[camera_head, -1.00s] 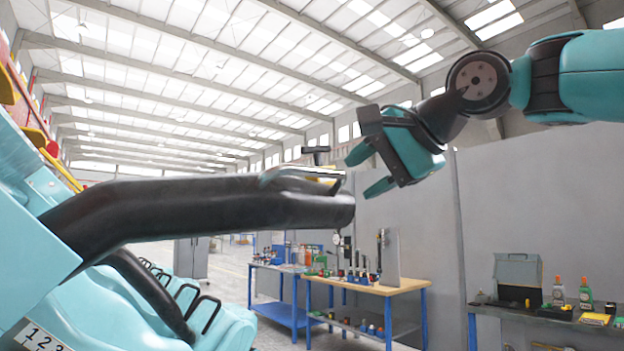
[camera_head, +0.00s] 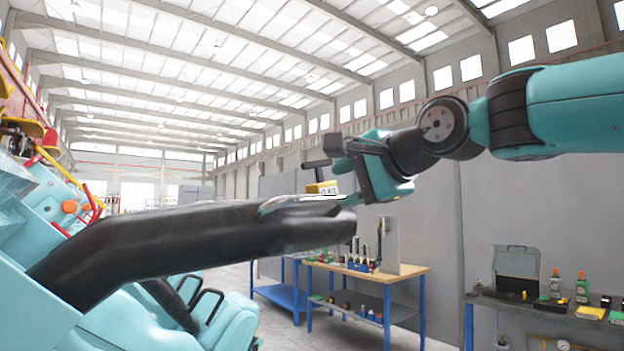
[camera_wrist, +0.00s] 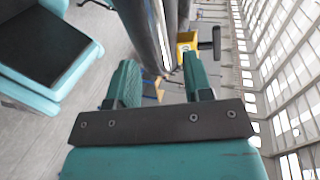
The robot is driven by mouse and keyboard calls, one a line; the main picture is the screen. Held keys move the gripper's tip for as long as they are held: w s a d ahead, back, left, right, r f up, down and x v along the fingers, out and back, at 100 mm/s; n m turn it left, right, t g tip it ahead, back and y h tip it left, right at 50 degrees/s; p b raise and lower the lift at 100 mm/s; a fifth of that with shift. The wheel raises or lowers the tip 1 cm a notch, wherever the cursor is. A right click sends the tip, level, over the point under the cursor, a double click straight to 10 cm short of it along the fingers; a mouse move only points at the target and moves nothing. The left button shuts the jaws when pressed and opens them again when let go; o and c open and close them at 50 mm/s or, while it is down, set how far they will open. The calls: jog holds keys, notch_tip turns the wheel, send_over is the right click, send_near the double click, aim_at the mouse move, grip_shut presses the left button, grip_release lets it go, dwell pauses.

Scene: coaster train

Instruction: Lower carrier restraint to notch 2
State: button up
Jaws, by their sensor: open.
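The carrier restraint is a thick black padded bar (camera_head: 200,235) that runs nearly level from the teal carrier (camera_head: 40,205) at the left. A shiny metal handle (camera_head: 295,203) lies along its top near the free end. My gripper (camera_head: 358,168) is open at that end, with its lower finger close to the handle. I cannot tell whether they touch. In the wrist view the open fingers (camera_wrist: 160,82) point toward the black bar (camera_wrist: 143,35), which lies ahead between them. Nothing is held. The notch marks do not show now.
A yellow box (camera_head: 322,187) with a black lever stands behind the bar's end; it also shows in the wrist view (camera_wrist: 187,40). A wooden-topped workbench (camera_head: 405,272) and a dark bench (camera_head: 545,303) with bottles stand beyond. A teal seat (camera_wrist: 50,45) is left in the wrist view.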

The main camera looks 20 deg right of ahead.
aim_at(322, 199)
jog(key=p+x, duration=0.5)
jog(key=x, duration=0.5)
jog(key=shift+f, duration=0.1)
grip_shut()
